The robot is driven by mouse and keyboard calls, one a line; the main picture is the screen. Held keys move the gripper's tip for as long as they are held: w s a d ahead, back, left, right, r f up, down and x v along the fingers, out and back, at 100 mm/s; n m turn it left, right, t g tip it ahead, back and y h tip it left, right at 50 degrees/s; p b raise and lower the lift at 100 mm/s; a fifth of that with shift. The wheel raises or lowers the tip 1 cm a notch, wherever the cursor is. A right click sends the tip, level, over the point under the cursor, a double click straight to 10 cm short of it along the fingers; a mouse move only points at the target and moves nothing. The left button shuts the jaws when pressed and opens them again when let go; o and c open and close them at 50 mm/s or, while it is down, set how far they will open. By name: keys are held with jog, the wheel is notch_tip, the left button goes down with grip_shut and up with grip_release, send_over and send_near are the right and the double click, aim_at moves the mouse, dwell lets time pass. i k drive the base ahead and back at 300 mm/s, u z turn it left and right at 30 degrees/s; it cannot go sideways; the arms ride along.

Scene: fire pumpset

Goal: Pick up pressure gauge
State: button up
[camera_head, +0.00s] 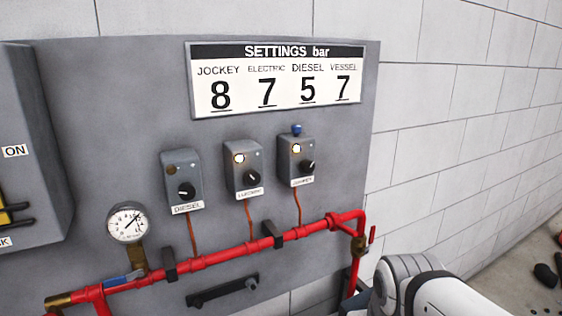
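The pressure gauge (128,222) is round with a white dial and a dark needle. It stands upright on a brass fitting (138,258) above the red pipe, at the lower left of the head view. A blue-handled valve (124,278) sits on the pipe just below and left of it. Part of my white and grey arm shows at the bottom right, well to the right of the gauge. My gripper is out of the picture.
A red pipe (215,257) runs across the grey panel (120,100). Three control boxes, diesel (181,178), electric (244,167) and jockey (296,160), sit above it. A dark handle (222,290) is below. A grey cabinet (30,140) juts out at left.

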aim_at(129, 222)
jog(key=u, duration=0.95)
jog(key=k, duration=0.4)
jog(key=u, duration=0.4)
jog(key=i, duration=0.5)
jog(key=u, duration=0.05)
